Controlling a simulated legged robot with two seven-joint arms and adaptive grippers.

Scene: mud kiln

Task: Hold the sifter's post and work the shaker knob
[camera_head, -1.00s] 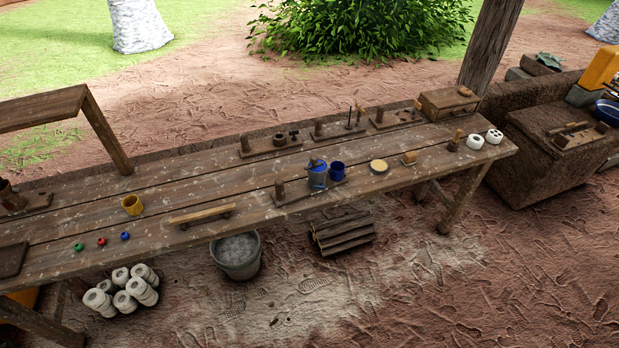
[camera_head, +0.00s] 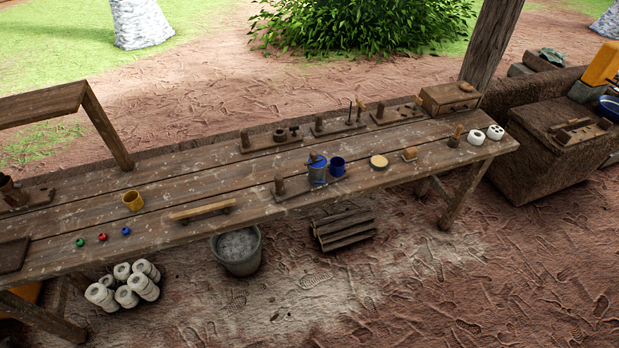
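Neither of my grippers is in view. A wooden base with an upright post (camera_head: 279,185) stands near the front edge of the long workbench, right of its middle. Beside the post, on the right, is a blue and grey canister (camera_head: 317,171) with a small dark part on top. This may be the sifter, but it is too small to be sure, and I cannot make out the shaker knob clearly. Further post-and-base fixtures stand along the back edge: one at the left (camera_head: 245,141), one in the middle (camera_head: 319,124) and one at the right (camera_head: 380,111).
A grey bucket (camera_head: 238,252) and stacked logs (camera_head: 344,232) lie below. The dirt ground in front is clear.

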